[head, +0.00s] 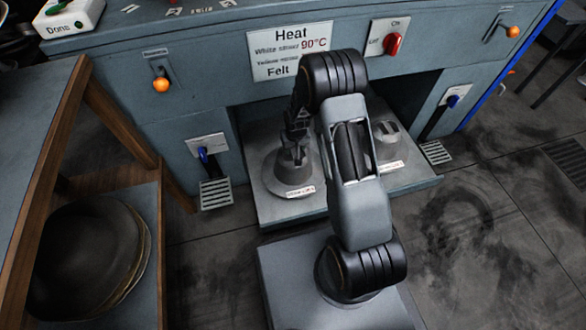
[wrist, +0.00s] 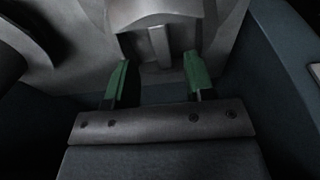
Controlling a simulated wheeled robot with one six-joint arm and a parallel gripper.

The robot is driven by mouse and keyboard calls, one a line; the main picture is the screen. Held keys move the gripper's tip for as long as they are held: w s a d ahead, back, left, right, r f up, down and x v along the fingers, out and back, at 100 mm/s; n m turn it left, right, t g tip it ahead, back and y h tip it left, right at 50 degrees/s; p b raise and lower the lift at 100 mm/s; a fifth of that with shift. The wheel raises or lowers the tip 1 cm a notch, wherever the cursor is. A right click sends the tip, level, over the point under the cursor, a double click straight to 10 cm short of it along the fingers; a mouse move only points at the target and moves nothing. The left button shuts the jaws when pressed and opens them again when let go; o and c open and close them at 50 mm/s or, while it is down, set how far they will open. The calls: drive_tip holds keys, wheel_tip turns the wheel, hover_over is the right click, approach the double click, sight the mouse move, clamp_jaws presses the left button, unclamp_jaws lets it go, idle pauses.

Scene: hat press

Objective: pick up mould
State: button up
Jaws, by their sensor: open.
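A grey hat-shaped mould (head: 276,177) with a white label on its brim stands on the left of the low shelf. A second grey mould (head: 388,146) stands on the right of the shelf, partly hidden by my arm. My gripper (head: 294,144) is at the top of the left mould, pointing down. In the wrist view my gripper (wrist: 157,75) is open, its two green fingers apart. The mould's upright handle (wrist: 160,46) shows between and just beyond the fingers, with none of it clearly gripped. Whether the fingers touch it I cannot tell.
The shelf (head: 282,218) juts from a recess in the blue-grey machine (head: 210,60), which carries levers, a red switch (head: 393,43) and a "Heat" sign (head: 291,50). A wooden-legged table (head: 45,110) with stacked felt discs (head: 90,258) below stands left.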

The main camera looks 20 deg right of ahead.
sight(293, 151)
drive_tip(key=f+b, duration=0.2)
drive_tip(key=f, duration=0.1)
drive_tip(key=w+f+b, duration=0.1)
drive_tip(key=f, duration=0.1)
drive_tip(key=shift+a+f, duration=0.1)
drive_tip(key=shift+c, duration=0.4)
clamp_jaws()
idle(0.4)
